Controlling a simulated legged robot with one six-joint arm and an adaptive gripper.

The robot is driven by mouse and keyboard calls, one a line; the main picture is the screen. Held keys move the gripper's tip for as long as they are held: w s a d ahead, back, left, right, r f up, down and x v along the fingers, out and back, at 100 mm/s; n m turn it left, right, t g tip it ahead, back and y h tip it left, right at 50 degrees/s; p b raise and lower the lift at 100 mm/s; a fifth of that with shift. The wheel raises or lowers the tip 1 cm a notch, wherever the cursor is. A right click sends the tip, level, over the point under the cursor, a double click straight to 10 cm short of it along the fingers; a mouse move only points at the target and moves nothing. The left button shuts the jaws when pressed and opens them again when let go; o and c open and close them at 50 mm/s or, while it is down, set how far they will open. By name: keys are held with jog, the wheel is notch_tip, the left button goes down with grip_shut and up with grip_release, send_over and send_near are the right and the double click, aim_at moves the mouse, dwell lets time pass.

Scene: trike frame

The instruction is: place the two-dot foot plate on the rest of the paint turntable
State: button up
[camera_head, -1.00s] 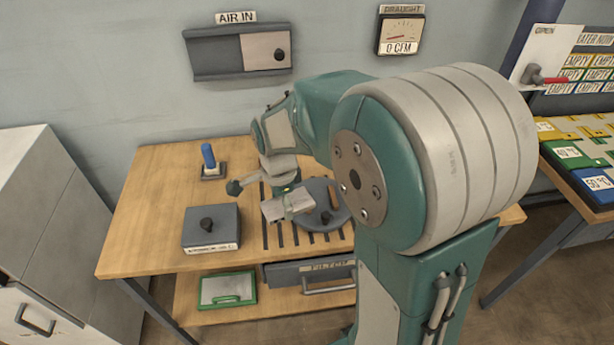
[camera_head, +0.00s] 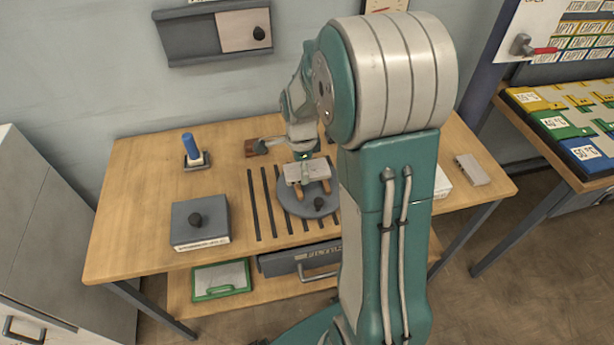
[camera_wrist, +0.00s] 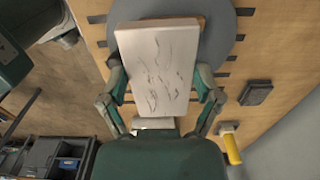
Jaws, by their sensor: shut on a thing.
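My gripper (camera_wrist: 160,100) is shut on a pale grey-white foot plate (camera_wrist: 158,65), which lies between its two fingers in the wrist view. The plate's visible face has wavy marks; I see no dots on it. In the head view the plate (camera_head: 306,171) is over the back part of the round grey paint turntable (camera_head: 296,207), which has a dark knob. Brown pieces, probably the rest (camera_head: 326,186), show at the plate's front edge. I cannot tell whether the plate touches them. The turntable (camera_wrist: 222,38) also shows behind the plate in the wrist view.
A grey box with a knob (camera_head: 186,231) and a blue-handled item on a dark base (camera_head: 193,150) stand left on the wooden table (camera_head: 130,205). Dark slots (camera_head: 254,205) lie beside the turntable. A grey block (camera_head: 472,169) lies at the right. The table's front left is clear.

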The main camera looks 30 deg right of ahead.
jog(key=shift+w+d+f, duration=0.2)
jog(key=shift+d+f, duration=0.2)
jog(key=shift+f, duration=0.15)
jog(key=shift+w+d+f, duration=0.2)
jog(key=shift+d+f, duration=0.2)
jog(key=shift+f, duration=0.1)
jog(key=shift+w+d+f, duration=0.1)
jog(key=shift+d+f, duration=0.1)
jog(key=shift+f, duration=1.65)
jog(key=o, duration=1.1)
jog(key=shift+f, duration=0.1)
